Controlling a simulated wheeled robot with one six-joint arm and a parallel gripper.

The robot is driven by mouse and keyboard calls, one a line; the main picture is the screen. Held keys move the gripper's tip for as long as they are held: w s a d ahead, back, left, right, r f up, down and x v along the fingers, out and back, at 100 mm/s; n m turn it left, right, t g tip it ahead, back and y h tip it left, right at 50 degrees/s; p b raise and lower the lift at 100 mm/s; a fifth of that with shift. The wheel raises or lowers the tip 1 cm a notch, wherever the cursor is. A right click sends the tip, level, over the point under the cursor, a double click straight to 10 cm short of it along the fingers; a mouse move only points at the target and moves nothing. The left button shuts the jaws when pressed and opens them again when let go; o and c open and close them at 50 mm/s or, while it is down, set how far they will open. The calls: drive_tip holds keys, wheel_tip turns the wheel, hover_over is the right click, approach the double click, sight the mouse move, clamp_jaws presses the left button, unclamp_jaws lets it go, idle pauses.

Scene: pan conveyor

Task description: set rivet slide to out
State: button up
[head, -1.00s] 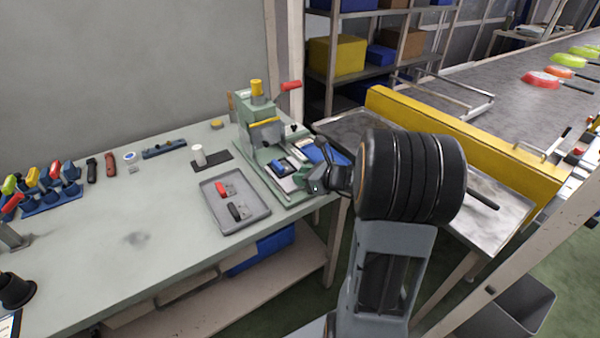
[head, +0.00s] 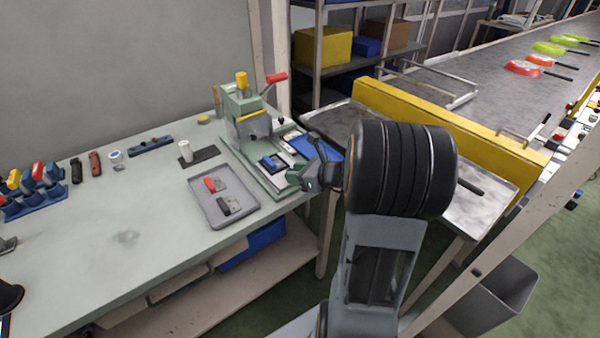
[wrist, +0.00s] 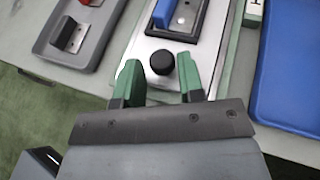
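The rivet slide (wrist: 147,53) is a silver plate at the front of the green rivet press (head: 243,118), with a black round knob (wrist: 162,62) near its front end. In the wrist view a blue piece (wrist: 164,12) sits in a dark holder on the slide; it also shows in the head view (head: 270,162). My gripper (wrist: 161,72) is open, with one green finger on each side of the knob and a gap to each. In the head view my gripper (head: 299,180) is at the press's front right corner and hides the knob.
A grey tray (head: 240,212) with a red and a black handle lies left of the press. A blue bin (wrist: 290,70) lies close on the right. The press's red lever (head: 277,77) stands above. A yellow barrier (head: 450,120) and conveyor are farther right.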

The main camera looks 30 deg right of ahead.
drive_tip(key=p+v, duration=0.1)
drive_tip(key=v, duration=1.3)
drive_tip(key=shift+p, duration=0.35)
drive_tip(key=shift+d, duration=0.1)
